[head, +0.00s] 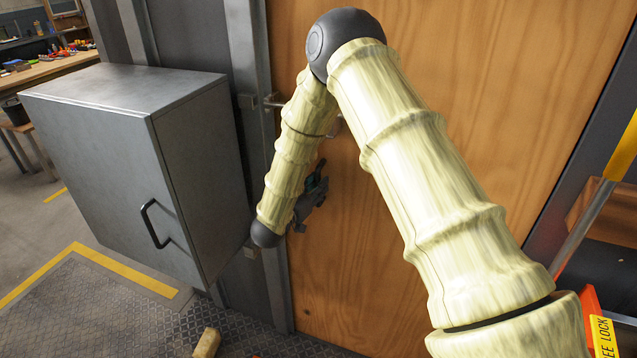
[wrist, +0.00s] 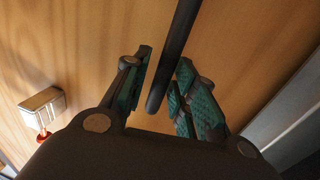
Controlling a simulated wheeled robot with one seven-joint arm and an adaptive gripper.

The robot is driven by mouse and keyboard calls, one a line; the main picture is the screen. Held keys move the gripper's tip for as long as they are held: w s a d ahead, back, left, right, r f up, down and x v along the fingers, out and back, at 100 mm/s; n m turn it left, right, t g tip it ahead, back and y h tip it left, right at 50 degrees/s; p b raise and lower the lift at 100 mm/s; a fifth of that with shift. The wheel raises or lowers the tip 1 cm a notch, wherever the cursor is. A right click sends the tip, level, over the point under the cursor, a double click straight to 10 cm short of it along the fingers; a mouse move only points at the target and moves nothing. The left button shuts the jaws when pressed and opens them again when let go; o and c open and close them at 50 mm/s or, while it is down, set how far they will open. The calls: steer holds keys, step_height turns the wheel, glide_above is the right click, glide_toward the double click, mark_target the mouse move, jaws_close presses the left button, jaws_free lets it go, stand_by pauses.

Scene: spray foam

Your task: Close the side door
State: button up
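The wooden door (head: 480,75) fills the middle of the head view, behind my arm. Its plain wood face (wrist: 75,50) also fills most of the wrist view. My gripper (head: 318,180) is close to the door's face at the left side, partly hidden by my arm. In the wrist view my gripper (wrist: 160,88) is open, with teal-padded fingers spread apart. A dark bar, likely the door handle (wrist: 180,45), comes down from the top between the fingers. A gap shows beside the right finger; contact on the left is unclear.
A grey metal cabinet (head: 90,150) with a black handle stands left of the door. A small wooden block (head: 206,343) lies on the floor below. Yellow-marked equipment (head: 603,338) is at right.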

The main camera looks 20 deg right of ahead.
steer(key=shift+w+d+r, duration=0.1)
steer(key=shift+d+r, duration=0.05)
steer(key=shift+d, duration=0.05)
steer(key=v, duration=1.2)
steer(key=shift+a+r, duration=0.1)
steer(key=s+f+n+g+y+b, duration=0.15)
steer(key=s+f+n+y, duration=0.35)
steer(key=f, duration=0.8)
steer(key=s+f+n+y+b, duration=0.2)
steer(key=s+f+y, duration=0.45)
steer(key=f, duration=0.75)
steer(key=s+f+n+g+y+b, duration=0.1)
steer(key=s+f+g, duration=0.2)
steer(key=s, duration=0.7)
steer(key=s+f+n+g+y+b, duration=0.1)
steer(key=s+f+g, duration=0.2)
steer(key=s, duration=0.8)
steer(key=s+f+n+g+y+b, duration=0.1)
steer(key=s+f+g, duration=0.2)
steer(key=s+f, duration=0.3)
steer(key=s, duration=0.5)
steer(key=shift+d+n, duration=0.2)
steer(key=shift+n, duration=0.1)
